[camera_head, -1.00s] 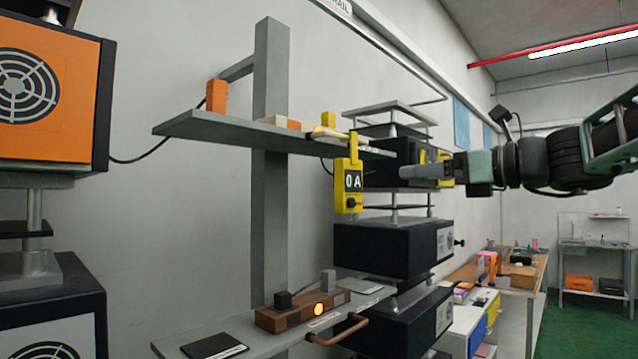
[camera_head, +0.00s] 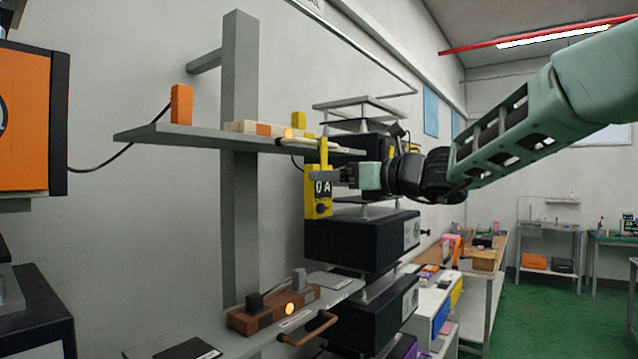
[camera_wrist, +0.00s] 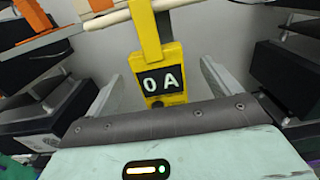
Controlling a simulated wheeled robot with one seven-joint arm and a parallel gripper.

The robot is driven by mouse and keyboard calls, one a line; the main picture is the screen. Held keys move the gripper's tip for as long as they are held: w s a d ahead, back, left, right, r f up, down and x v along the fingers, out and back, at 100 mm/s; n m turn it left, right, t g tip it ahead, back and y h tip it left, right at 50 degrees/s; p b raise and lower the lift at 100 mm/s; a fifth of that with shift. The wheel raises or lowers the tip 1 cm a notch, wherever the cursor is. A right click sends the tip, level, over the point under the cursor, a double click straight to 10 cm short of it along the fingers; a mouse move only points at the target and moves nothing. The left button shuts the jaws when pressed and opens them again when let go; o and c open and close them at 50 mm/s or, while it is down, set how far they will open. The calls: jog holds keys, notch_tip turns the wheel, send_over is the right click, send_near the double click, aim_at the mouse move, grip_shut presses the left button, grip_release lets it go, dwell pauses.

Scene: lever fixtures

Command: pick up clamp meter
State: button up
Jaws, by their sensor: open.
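The yellow clamp meter (camera_head: 318,190) hangs upright at the edge of the upper grey shelf, with a dark "0 A" display on its face. In the wrist view the clamp meter (camera_wrist: 161,82) is centred ahead, between and beyond my two fingers. My gripper (camera_head: 345,177) is at the right side of the meter in the head view, close to its face. In the wrist view my gripper (camera_wrist: 165,85) is open, with one grey finger on each side of the meter and nothing held. The head view does not show clearly whether a finger touches the meter.
The upper shelf (camera_head: 190,137) holds an orange block (camera_head: 181,104) and a pale bar. Black boxes (camera_head: 365,238) stand stacked behind and below the meter. A lower shelf carries a brown block (camera_head: 270,310) with a lit orange button, beside a brown handle (camera_head: 310,330).

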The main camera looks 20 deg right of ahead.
aim_at(325, 159)
jog(key=p+x, duration=0.2)
jog(key=x, duration=0.1)
jog(key=shift+w+a+r, duration=0.1)
jog(key=shift+w+a, duration=0.05)
jog(key=shift+a, duration=0.15)
jog(key=shift+w+a+p, duration=0.3)
jog(key=shift+w+p, duration=0.05)
jog(key=shift+w, duration=0.1)
jog(key=c, duration=1.3)
jog(key=shift+r+b, duration=0.4)
jog(key=shift+r, duration=0.05)
notch_tip(325, 159, up, 2)
jog(key=shift+r+b, duration=0.15)
jog(key=shift+b, duration=0.3)
jog(key=b+v, duration=0.6)
jog(key=v, duration=1.2)
